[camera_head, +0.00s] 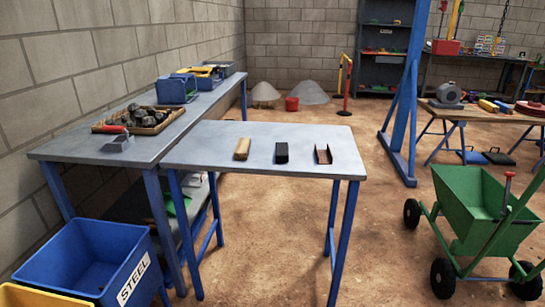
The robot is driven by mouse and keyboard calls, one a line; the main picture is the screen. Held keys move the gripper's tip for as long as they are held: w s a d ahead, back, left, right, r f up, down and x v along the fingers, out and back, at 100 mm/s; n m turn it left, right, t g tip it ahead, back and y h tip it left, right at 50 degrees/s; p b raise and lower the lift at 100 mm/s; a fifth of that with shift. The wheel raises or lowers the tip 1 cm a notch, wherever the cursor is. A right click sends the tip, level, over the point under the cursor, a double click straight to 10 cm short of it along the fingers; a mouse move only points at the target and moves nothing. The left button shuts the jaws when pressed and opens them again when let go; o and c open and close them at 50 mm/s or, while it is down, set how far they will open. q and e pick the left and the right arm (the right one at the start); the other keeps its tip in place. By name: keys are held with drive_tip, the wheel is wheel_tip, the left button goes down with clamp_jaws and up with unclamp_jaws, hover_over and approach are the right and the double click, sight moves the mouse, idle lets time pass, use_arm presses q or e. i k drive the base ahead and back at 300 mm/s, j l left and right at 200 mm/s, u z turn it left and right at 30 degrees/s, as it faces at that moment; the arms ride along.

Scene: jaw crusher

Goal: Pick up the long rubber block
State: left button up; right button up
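A black block (282,153), which looks like the rubber block, lies on the grey table (220,160) in the middle of the view. To its left lies a tan, wood-coloured block (242,149). To its right lies a dark reddish-brown channel-shaped piece (323,154). The three pieces are apart from each other, with bare tabletop between them. Neither of my grippers shows in the head view.
A longer bench (65,148) along the left wall holds a tray of dark lumps (150,118) and blue bins (176,89). A blue "STEEL" crate (130,284) stands at the lower left. A green cart (475,212) and a blue post (408,90) stand right.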

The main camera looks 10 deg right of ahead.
sight(282, 152)
drive_tip(key=i+l+u, duration=0.15)
drive_tip(key=l, duration=0.45)
drive_tip(key=l+u, duration=0.2)
drive_tip(key=l, duration=0.4)
drive_tip(key=u, duration=1.6)
